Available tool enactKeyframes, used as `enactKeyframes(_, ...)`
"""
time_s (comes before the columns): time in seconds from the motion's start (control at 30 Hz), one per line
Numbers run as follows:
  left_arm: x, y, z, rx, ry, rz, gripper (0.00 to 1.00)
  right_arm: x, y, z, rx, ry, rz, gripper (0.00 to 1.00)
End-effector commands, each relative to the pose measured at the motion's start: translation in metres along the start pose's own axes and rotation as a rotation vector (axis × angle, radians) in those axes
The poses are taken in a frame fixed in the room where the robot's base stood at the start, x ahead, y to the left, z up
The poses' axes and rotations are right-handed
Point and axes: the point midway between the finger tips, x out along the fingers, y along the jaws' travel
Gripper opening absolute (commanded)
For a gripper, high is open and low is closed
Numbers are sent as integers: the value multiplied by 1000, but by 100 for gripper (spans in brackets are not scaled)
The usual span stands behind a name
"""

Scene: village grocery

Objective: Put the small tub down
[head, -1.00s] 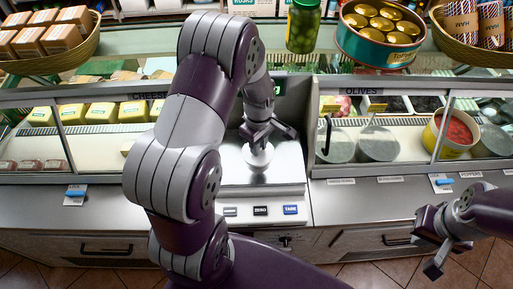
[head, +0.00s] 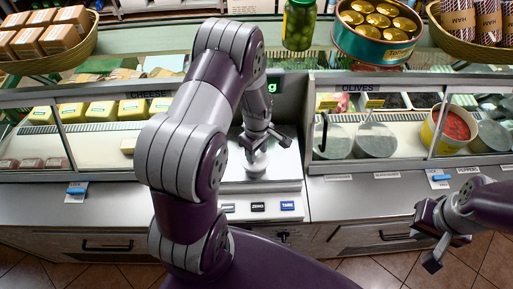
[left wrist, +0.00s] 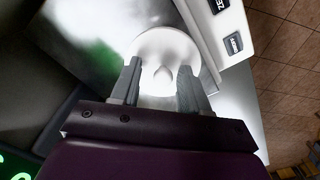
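The small tub (head: 255,163), white and round, stands on the steel plate of the scale (head: 284,176). My left gripper (head: 266,146) is right above and beside the tub, pointing down, with its fingers spread. In the left wrist view the tub (left wrist: 167,48) shows as a white disc just past the fingertips, which overlap its near edge; I cannot tell whether they touch it. My left arm hides the left part of the scale. My right gripper (head: 428,251) is open and empty, low at the right, before the counter front.
Glass cases with cheese (head: 102,112) and olive tubs (head: 373,139) flank the scale. A green jar (head: 299,25), a tin of gold-lidded cans (head: 375,48) and baskets stand on the upper shelf. The steel counter (head: 350,201) right of the scale is mostly clear.

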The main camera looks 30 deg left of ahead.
Motion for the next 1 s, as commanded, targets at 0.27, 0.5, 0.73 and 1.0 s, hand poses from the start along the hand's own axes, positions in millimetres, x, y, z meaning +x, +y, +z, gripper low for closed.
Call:
enactKeyframes(0.27,-37,2,-1,0,3,7,45,14,0,2,0,0,0,0)
enactKeyframes(0.5,-96,1,0,0,2,5,45,30,0,4,0,0,0,0)
enactKeyframes(0.73,-125,-6,13,160,6,13,45,33,0,4,0,0,0,0)
enactKeyframes(1.0,-133,-67,83,1200,82,79,45,33,0,4,0,0,0,0)
